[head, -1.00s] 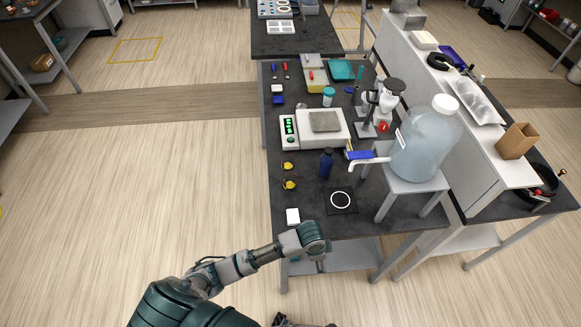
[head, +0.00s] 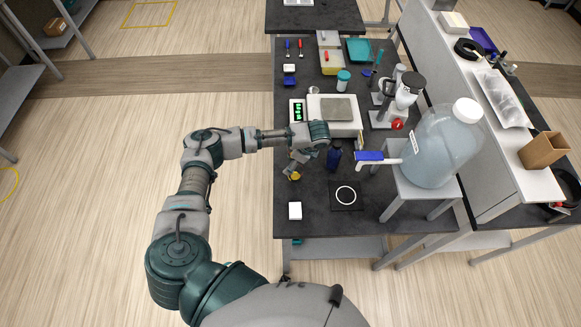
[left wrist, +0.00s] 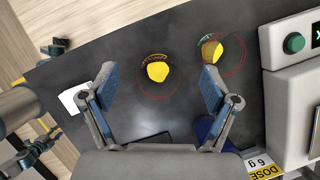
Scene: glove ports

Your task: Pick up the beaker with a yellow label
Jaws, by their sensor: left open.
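Two small yellow-marked items stand on the dark bench, likely clear beakers seen from above. In the left wrist view one yellow patch (left wrist: 157,72) shows inside a thin red ring, between my fingers. The other yellow patch (left wrist: 211,52) is up and to the right, beside another red ring, close to the right fingertip. In the head view one yellow item (head: 295,176) shows just below my left gripper (head: 297,162); the other is hidden there. My left gripper (left wrist: 158,78) is open and empty, pointing down above the bench. My right gripper is not in view.
A blue bottle (head: 334,157) stands right of the gripper. A balance (head: 316,107) is behind it. A white block (head: 295,210) and a black mat with a white ring (head: 346,187) lie nearer. A large carboy (head: 440,150) stands on a stand at right.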

